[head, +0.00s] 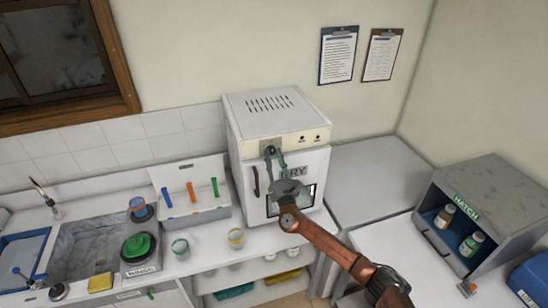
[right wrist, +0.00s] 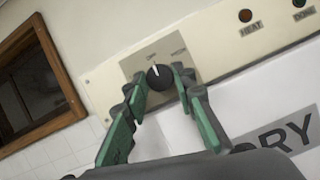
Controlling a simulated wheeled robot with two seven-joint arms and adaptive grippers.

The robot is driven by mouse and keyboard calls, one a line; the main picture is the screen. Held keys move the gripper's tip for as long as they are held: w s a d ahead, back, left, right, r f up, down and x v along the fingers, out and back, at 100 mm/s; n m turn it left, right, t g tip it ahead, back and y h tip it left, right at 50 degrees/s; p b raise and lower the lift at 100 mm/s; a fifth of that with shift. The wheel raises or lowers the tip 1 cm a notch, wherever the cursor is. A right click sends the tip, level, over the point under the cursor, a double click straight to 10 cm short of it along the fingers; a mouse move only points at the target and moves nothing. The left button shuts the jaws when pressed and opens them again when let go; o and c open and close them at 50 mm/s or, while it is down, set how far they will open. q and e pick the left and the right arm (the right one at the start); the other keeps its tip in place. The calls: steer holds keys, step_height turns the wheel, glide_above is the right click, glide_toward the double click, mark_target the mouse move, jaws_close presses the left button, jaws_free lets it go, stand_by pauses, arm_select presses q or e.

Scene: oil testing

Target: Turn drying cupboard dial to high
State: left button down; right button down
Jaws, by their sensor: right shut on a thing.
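The white drying cupboard (head: 284,125) stands on the counter against the back wall, with its door shut. Its black dial (right wrist: 160,77) sits on a grey plate on the cream front panel in the right wrist view. The dial's white pointer points up, towards the left of the two labels, which looks like "OFF"; the other label is at upper right and hard to read. My right gripper (head: 273,153) is at the panel. In the right wrist view its green fingers (right wrist: 157,88) are shut on the dial, one on each side. My left gripper is not in view.
A black door handle (head: 255,181) is left of my right gripper. A rack (head: 195,211) with coloured items stands left of the cupboard. A grey hatch box (head: 500,185) with bottles is at right. The counter right of the cupboard is clear.

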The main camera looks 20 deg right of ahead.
steer(key=shift+a+f+m+h+b, duration=0.1)
steer(key=shift+f+m+h+b, duration=0.1)
steer(key=shift+m+h+b, duration=0.9)
steer(key=m+h+b, duration=0.1)
steer(key=m, duration=0.3)
steer(key=shift+a+m+g+b, duration=0.1)
steer(key=shift+m+g+b, duration=0.2)
steer(key=shift+g+b, duration=0.1)
steer(key=m, duration=0.1)
steer(key=m+h, duration=0.1)
steer(key=m, duration=0.1)
steer(key=m+g+b, duration=0.1)
steer(key=shift+a+r+m+h, duration=0.1)
steer(key=shift+r+m+h, duration=0.2)
steer(key=shift+h, duration=0.1)
steer(key=shift+m+g+h, duration=0.6)
steer(key=shift+m+g, duration=0.2)
steer(key=shift+m, duration=1.5)
steer(key=c, duration=1.6)
jaws_free()
steer(key=shift+r, duration=0.1)
steer(key=v, duration=0.8)
steer(key=shift+a+r, duration=0.1)
